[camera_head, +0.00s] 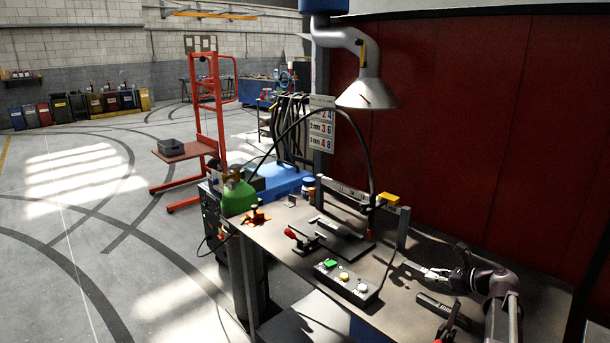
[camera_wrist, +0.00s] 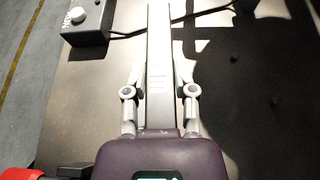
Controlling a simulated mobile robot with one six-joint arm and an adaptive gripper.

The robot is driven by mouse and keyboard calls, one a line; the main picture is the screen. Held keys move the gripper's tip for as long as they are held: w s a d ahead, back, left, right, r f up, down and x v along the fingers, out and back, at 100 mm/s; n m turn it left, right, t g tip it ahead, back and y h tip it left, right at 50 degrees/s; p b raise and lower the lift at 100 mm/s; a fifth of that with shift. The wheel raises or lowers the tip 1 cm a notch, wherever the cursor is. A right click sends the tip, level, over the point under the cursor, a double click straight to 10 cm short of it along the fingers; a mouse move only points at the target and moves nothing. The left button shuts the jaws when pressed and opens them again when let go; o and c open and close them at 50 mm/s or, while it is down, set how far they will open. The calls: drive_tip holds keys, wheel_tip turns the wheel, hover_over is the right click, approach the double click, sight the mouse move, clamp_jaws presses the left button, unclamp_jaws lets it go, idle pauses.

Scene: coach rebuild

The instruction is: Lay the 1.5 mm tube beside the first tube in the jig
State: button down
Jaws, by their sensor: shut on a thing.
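My gripper (camera_head: 440,273) is at the right of the workbench, its fingers pointing left. In the wrist view my gripper (camera_wrist: 159,92) is shut on a long, straight grey tube (camera_wrist: 158,45), which runs forward out of the jaws. The tube's pale end (camera_head: 414,266) shows past the fingers in the head view, low over the bench. The jig (camera_head: 345,240) is a dark plate with a red-handled clamp, farther left and apart from the held tube. A pale strip (camera_head: 326,224) lies at the jig; I cannot tell whether it is the first tube.
A button box (camera_head: 345,284) stands between the jig and the bench's front edge; its corner shows in the wrist view (camera_wrist: 88,25). A black block (camera_head: 436,307) lies in front of my gripper. A rail on posts (camera_head: 403,228) stands behind the jig, with a black hose arching above.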

wheel_tip(320, 180, up, 12)
drive_tip(key=p, duration=1.1)
drive_tip(key=shift+f+b, duration=2.45)
drive_tip(key=shift+f, duration=0.05)
drive_tip(key=shift+s, duration=0.1)
